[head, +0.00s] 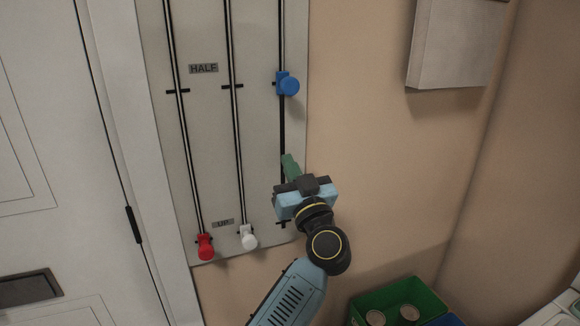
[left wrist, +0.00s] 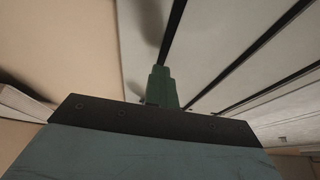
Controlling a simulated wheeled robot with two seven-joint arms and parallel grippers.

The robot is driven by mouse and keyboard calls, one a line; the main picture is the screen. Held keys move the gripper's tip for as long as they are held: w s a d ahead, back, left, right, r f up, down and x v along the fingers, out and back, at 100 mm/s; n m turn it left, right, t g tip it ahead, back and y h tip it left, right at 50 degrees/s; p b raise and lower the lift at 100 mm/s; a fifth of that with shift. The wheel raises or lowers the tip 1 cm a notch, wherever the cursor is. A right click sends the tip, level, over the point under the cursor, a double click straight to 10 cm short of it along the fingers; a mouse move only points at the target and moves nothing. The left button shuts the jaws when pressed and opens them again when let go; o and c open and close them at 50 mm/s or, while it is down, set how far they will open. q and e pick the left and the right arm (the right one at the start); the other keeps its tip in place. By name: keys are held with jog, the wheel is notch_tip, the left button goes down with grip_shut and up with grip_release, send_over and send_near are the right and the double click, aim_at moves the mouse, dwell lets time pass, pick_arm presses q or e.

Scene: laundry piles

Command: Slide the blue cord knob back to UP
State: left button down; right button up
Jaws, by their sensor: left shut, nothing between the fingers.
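The blue cord knob (head: 288,84) sits on the rightmost dark track (head: 282,130) of the wall panel (head: 265,150), level with the HALF label (head: 203,69). The UP label (head: 223,223) is lower on the panel. My left gripper (head: 290,165) is below the blue knob, apart from it, beside the lower part of that track. Its green fingers are shut and empty; they also show in the left wrist view (left wrist: 162,86), with a dark track beyond them. The gripper body hides part of the track's lower end. My right gripper is not in view.
A red knob (head: 205,246) and a white knob (head: 249,237) sit at the low ends of the other two tracks. A grey box (head: 458,45) is on the wall at upper right. A green bin (head: 428,297) with cans stands at lower right. A door is at left.

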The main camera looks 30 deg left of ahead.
pick_arm(q)
jog(key=c, duration=1.1)
grip_release()
jog(key=v, duration=1.3)
jog(key=shift+d, duration=0.15)
jog(key=shift+s, duration=0.1)
